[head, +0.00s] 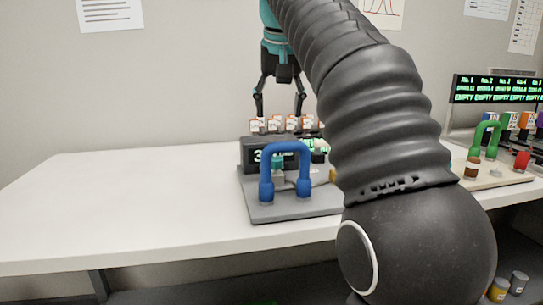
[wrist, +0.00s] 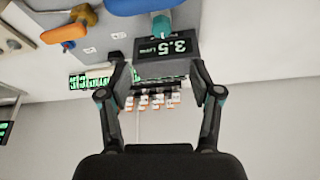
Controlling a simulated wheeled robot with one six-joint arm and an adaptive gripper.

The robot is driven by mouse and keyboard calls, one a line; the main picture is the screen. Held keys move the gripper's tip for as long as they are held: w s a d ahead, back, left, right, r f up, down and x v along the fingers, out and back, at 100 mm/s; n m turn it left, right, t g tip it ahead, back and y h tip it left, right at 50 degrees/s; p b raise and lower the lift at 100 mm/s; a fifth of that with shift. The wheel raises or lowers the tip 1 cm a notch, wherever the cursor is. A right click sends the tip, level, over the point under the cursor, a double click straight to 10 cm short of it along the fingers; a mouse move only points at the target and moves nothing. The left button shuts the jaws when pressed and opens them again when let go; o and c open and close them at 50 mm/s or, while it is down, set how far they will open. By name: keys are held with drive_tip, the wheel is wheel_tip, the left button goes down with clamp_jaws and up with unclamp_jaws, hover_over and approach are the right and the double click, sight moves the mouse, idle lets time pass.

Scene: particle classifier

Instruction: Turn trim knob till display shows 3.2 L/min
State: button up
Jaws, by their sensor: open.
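The display (wrist: 168,48) reads 3.5 in the wrist view, with the unit beside it small, probably L/min. It also shows in the head view (head: 254,156), mostly behind the blue handle. A teal knob (wrist: 161,24), which looks like the trim knob, stands just in front of the display; in the head view the knob (head: 278,161) shows through the blue handle. My gripper (head: 279,108) is open and empty, pointing down above and behind the display. In the wrist view my gripper's fingers (wrist: 155,72) are spread apart, and nothing is between the tips.
A blue arched handle (head: 286,148) rises at the front of the grey base plate (head: 290,211). Several orange-and-white labelled vials (head: 291,124) stand behind the display, below my fingers. An orange lever (wrist: 65,31) lies beside the knob. The table's left side is clear.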

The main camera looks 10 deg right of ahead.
sight(275, 158)
drive_tip(key=b+x, duration=0.5)
drive_tip(key=x, duration=0.8)
drive_tip(key=shift+w+f, duration=0.2)
drive_tip(key=shift+f, duration=0.1)
drive_tip(key=c, duration=1.1)
